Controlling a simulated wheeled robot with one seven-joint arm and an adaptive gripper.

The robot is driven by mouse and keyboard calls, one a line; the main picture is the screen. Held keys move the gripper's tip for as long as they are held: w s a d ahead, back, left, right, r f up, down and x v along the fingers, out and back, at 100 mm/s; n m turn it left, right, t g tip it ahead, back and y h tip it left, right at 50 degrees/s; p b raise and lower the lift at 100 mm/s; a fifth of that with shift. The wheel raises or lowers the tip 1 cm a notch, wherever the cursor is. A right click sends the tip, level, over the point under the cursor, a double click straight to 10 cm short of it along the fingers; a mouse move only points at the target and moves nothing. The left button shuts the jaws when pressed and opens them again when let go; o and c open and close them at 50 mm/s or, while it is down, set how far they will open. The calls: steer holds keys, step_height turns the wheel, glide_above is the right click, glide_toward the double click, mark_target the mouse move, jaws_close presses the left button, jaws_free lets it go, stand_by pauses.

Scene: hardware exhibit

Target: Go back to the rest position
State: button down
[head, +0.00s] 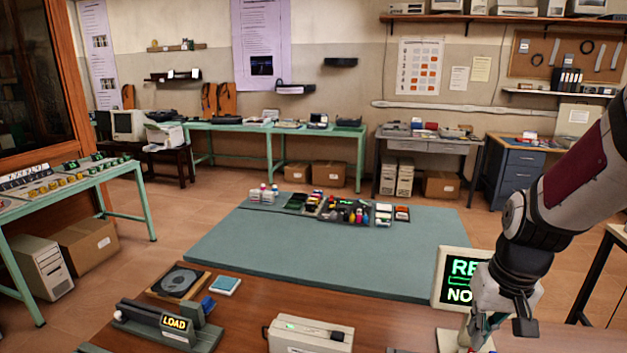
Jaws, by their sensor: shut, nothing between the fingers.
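My gripper (503,322) hangs at the lower right, at the end of my arm, which comes in from the right edge. It points down and is shut, with nothing seen held in it. It hides part of a small sign (452,262) with green letters, of which "RE" and "NO" show. A whitish object with green and red parts stands just below the gripper at the bottom edge; I cannot tell whether they touch.
On the brown desk (380,325) are a grey holder with a "LOAD" sign (175,323), a beige box device (310,335), a disc on a board (180,281) and a blue-white square (225,285). Beyond lies a teal table (320,250) with small items at its far edge.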

steer(key=s+a+r+n+t, duration=0.1)
steer(key=s+a+r+t, duration=0.1)
steer(key=s+a+r, duration=0.3)
steer(key=s+a+r+n+t, duration=0.1)
steer(key=s+a+r, duration=0.4)
steer(key=r, duration=0.5)
steer(key=s+t, duration=0.1)
steer(key=s, duration=0.1)
steer(key=shift+s+a+r, duration=0.25)
steer(key=shift+s, duration=0.15)
